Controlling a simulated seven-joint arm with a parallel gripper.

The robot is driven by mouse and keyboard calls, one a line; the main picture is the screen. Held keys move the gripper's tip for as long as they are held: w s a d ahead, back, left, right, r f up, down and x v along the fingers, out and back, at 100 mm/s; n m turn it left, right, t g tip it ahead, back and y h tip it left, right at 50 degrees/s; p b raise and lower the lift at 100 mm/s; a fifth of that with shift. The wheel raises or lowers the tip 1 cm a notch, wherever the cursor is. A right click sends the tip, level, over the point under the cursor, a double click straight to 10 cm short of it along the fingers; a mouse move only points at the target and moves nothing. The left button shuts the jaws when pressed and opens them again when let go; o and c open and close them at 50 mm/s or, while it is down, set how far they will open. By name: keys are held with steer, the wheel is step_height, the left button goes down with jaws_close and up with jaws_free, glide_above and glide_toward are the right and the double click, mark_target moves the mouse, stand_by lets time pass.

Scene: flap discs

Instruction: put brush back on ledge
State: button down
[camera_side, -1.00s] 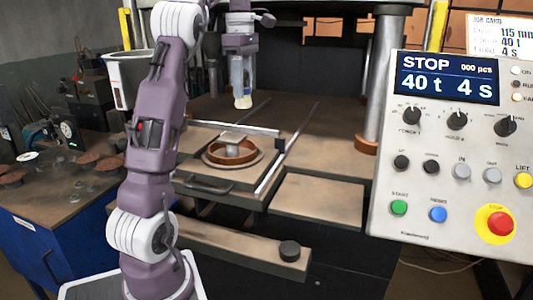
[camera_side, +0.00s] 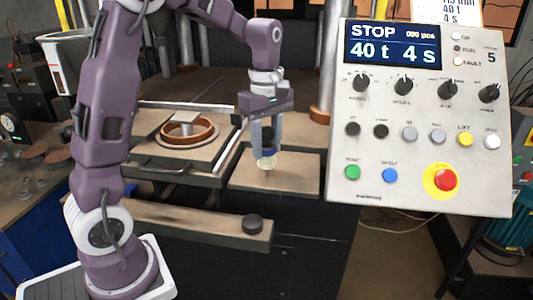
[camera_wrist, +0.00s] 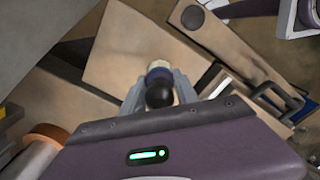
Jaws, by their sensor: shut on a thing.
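My gripper (camera_side: 266,148) points down and is shut on the brush (camera_side: 266,161). The brush hangs upright between the fingers, with a dark blue and black upper part and pale bristles at the bottom. In the wrist view the brush shows its black round end (camera_wrist: 159,94), blue band and pale bristles between my fingers. Below it is a flat brown ledge (camera_side: 300,180), to the right of the tray with the ring; it also shows in the wrist view (camera_wrist: 112,55). The bristles are over this ledge; I cannot tell whether they touch it.
A tray (camera_side: 165,157) with a brown ring (camera_side: 188,140) lies to the left, with a metal rail beside it. A front bar (camera_side: 190,222) carries a black knob (camera_side: 252,224). The control panel (camera_side: 420,120) stands close on the right. The ledge around the brush is clear.

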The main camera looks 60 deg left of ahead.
steer(key=shift+f, duration=0.9)
steer(key=shift+f, duration=0.1)
steer(key=c, duration=0.9)
jaws_free()
step_height(320, 180, up, 12)
steer(key=shift+f, duration=0.1)
steer(key=s+d+r+m+t, duration=0.1)
steer(key=s+d+m, duration=0.3)
steer(key=s+m, duration=0.15)
steer(key=s+d+m+t, duration=0.2)
steer(key=s+d+m, duration=0.15)
steer(key=s, duration=0.25)
steer(key=s+d+f+m, duration=0.1)
steer(key=s+f+m, duration=0.1)
steer(key=s+m, duration=0.1)
steer(key=s+d+f+m+t, duration=0.1)
steer(key=s+f+m, duration=0.1)
steer(key=s+m, duration=0.1)
steer(key=s+d+f+m+t, duration=0.1)
steer(key=s+f+m, duration=0.1)
steer(key=s+m, duration=0.1)
steer(key=shift+s+d, duration=0.25)
steer(key=shift+s, duration=0.05)
